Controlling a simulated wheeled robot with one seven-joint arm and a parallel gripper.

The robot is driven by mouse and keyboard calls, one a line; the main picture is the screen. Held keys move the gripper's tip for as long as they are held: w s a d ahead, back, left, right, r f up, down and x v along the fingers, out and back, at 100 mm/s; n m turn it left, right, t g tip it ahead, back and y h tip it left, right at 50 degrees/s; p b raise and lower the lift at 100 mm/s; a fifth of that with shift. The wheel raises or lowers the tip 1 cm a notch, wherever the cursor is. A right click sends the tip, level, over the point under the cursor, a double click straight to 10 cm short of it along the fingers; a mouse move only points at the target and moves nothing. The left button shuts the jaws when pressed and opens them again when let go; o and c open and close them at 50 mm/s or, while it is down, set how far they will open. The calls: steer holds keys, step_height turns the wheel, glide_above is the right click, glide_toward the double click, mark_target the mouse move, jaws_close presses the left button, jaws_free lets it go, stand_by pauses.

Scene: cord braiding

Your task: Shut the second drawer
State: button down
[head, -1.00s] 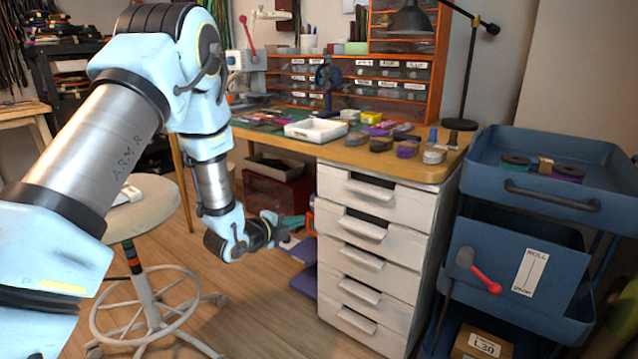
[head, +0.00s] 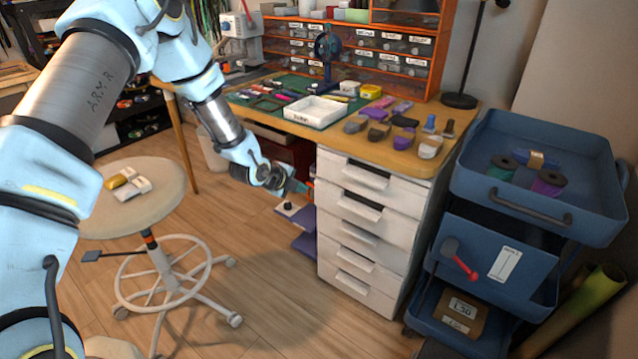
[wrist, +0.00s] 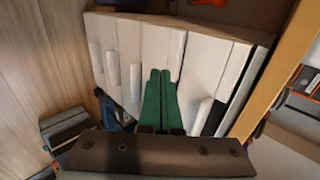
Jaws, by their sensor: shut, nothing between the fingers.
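The white drawer unit (head: 368,245) stands under the right end of the desk, its drawers stacked one above another. The second drawer (head: 335,198) from the top shows a dark gap above its handle; how far it stands out is hard to tell. The top drawer also shows a dark strip by its handle. My gripper (head: 303,188) is at the left of the drawer fronts, about level with the upper drawers. In the wrist view its green fingers (wrist: 161,72) are together and empty, pointing at the fronts between handles. Contact cannot be told.
The desk (head: 405,160) overhangs the drawers, with a white tray (head: 316,112) and small items on top. A blue trolley (head: 500,255) stands close on the right. A round stool (head: 140,205) is at the left. Floor (head: 265,280) in front is clear.

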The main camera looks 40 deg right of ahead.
mark_target(328, 182)
steer(key=d+f, duration=0.1)
steer(key=d, duration=0.1)
steer(key=w+d+f, duration=0.1)
steer(key=d, duration=0.2)
steer(key=w+d+f+p, duration=0.1)
steer(key=d+f, duration=0.1)
steer(key=shift+d, duration=0.55)
steer(key=shift+w+d+f+b, duration=0.15)
steer(key=shift+d+b, duration=0.3)
steer(key=shift+b, duration=0.15)
steer(key=shift+w+d+f+b, duration=0.1)
steer(key=shift+w+d+b, duration=0.05)
steer(key=shift+d+b, duration=0.35)
steer(key=shift+d+r, duration=0.2)
steer(key=shift+r, duration=0.25)
steer(key=shift+d, duration=0.1)
steer(key=shift+f, duration=0.1)
